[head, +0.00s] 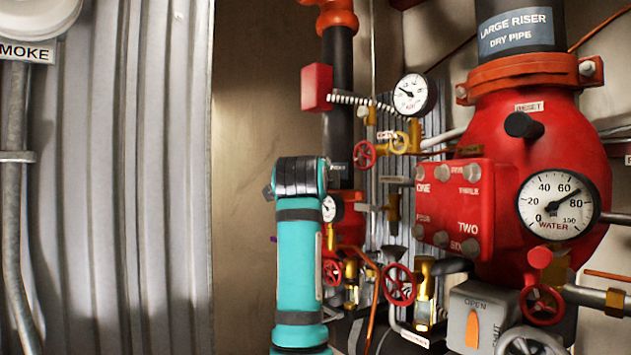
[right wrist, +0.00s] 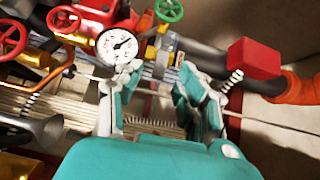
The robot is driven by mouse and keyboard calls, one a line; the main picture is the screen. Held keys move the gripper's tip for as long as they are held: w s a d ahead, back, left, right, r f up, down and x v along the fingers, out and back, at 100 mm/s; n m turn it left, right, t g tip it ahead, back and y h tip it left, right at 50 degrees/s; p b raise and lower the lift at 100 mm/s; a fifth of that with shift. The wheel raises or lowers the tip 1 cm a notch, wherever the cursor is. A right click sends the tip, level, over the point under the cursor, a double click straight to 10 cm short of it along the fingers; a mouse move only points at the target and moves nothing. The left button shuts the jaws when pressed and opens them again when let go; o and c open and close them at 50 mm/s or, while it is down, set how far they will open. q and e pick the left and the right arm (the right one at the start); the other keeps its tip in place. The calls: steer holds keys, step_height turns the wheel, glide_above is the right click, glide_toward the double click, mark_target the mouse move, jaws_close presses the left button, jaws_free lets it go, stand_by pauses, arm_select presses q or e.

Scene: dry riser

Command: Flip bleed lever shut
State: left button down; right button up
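An orange lever (head: 472,326) sits on a grey box (head: 466,300) marked OPEN and SHUT, low at the right in the head view. I cannot tell whether this is the bleed lever. In the head view a teal arm link of mine rises at the centre, left of the piping, and its gripper does not show. In the right wrist view my right gripper (right wrist: 160,100) has its two fingers spread apart with nothing between them. It faces the wall of pipes, near a small white gauge (right wrist: 117,46). My left gripper is in neither view.
A red riser body (head: 560,120) with a water gauge (head: 556,205) fills the right. Red handwheels (head: 399,285), brass valves (head: 424,295) and a red box (head: 317,88) crowd the middle. The corrugated wall (head: 130,180) at the left has open room before it.

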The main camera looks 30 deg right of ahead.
steer(key=v, duration=0.7)
steer(key=shift+a+f, duration=0.1)
